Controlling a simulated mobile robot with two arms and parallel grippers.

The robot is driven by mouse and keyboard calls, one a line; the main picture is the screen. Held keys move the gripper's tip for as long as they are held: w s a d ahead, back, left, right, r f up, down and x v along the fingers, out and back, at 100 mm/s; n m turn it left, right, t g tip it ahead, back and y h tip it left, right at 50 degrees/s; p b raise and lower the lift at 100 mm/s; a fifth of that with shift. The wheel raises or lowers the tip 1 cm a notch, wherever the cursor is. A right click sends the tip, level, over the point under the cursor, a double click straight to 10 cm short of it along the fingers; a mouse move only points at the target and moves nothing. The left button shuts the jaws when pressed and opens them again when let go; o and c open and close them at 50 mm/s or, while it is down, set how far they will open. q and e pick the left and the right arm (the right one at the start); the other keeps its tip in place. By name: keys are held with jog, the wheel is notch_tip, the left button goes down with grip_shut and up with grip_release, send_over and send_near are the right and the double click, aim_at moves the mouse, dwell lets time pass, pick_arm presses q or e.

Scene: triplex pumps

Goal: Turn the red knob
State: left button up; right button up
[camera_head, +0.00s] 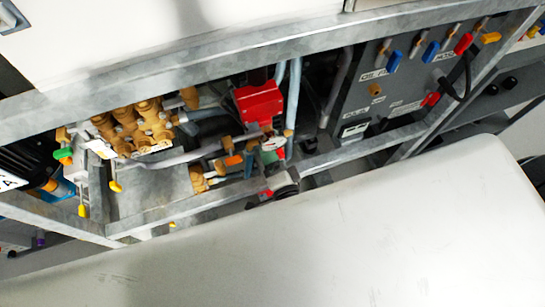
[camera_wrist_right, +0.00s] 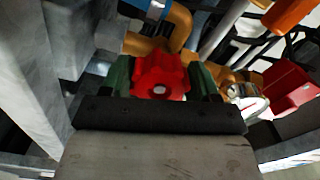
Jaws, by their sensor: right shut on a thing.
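The red knob (camera_wrist_right: 160,78) has a lobed rim and a pale centre. In the right wrist view it sits between the two green fingers of my right gripper (camera_wrist_right: 163,82), which are shut on its sides. In the head view my right gripper (camera_head: 276,158) is in among the pump's pipes, below the red box; only a little red shows beside its green finger. The knob's stem and mount are hidden behind it. My left gripper is not in view.
A red box (camera_head: 259,101) is just above the gripper. Brass pump fittings (camera_head: 135,127) are at left and a grey panel with coloured levers (camera_head: 394,62) at right. The metal frame rail (camera_head: 180,209) runs close below. Pipes crowd the gripper.

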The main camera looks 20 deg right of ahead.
jog(key=m, duration=0.3)
jog(key=shift+b, duration=0.3)
jog(key=shift+m, duration=0.8)
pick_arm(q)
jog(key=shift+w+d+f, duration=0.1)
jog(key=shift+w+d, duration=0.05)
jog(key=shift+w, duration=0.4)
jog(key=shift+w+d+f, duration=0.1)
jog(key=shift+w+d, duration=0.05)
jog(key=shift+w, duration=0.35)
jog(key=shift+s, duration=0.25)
pick_arm(e)
jog(key=o, duration=0.9)
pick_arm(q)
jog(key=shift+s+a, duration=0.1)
